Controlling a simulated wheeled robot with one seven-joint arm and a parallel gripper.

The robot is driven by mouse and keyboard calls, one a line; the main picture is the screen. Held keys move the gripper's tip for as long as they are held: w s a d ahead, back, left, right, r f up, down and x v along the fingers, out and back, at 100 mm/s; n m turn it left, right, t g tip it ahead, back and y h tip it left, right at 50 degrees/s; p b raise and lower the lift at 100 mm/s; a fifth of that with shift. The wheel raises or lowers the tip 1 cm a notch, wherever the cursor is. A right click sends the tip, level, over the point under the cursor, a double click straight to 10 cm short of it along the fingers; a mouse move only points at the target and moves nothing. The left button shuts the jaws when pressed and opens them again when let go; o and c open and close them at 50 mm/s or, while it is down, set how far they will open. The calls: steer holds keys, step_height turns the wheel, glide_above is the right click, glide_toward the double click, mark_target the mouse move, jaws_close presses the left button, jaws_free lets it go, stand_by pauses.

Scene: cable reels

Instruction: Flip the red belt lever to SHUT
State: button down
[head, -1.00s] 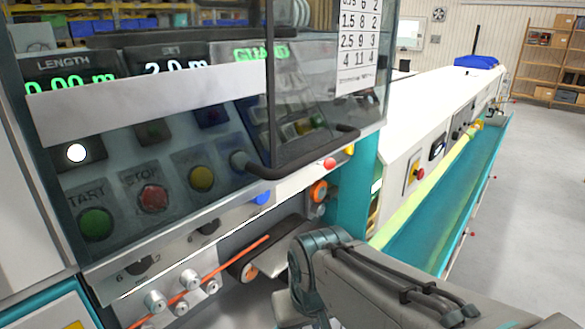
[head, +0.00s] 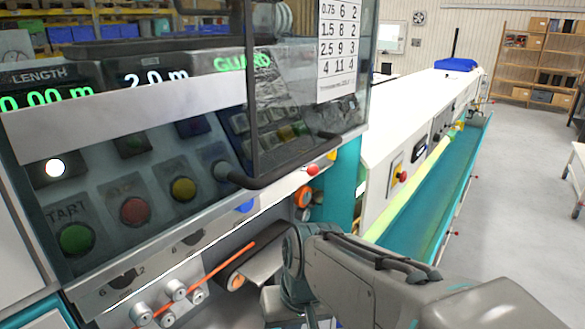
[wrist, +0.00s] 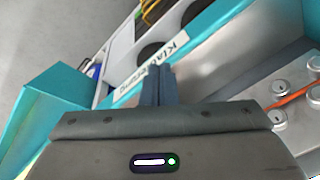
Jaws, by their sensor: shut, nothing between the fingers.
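A red ball knob (head: 313,170), which looks like the red lever's, sits at the lower edge of the machine's panel in the head view. A blue knob (head: 245,206) is to its left and a yellow knob (head: 331,155) to its right. Whether the lever stands at SHUT is too small to tell. My gripper (wrist: 157,72) is shut and empty in the wrist view, pointing at a teal edge with a white label (wrist: 150,72). In the head view my arm is below the red knob, its fingertips hidden. The red knob is not visible in the wrist view.
A clear guard with a dark handle (head: 290,165) overhangs the panel. Below it, an orange cable (head: 225,265) runs past metal rollers (head: 177,290). A teal trough (head: 440,185) extends to the back right.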

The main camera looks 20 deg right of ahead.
steer(key=w+d+r+m+t+y+p, duration=0.4)
steer(key=w+d+r+m+y, duration=0.2)
steer(key=w+r+m+y, duration=0.4)
steer(key=w+d+r+m+t+h+p, duration=0.1)
steer(key=w+d+r+t+h, duration=0.1)
steer(key=d, duration=0.7)
steer(key=w+d+r+m+t+h+p, duration=0.1)
steer(key=w+d+r+m+t+h, duration=0.1)
steer(key=d+r+t, duration=0.3)
steer(key=d+t, duration=0.2)
steer(key=d, duration=0.2)
steer(key=shift+w+r+m, duration=0.2)
steer(key=shift+w+m, duration=0.05)
steer(key=shift+m, duration=0.05)
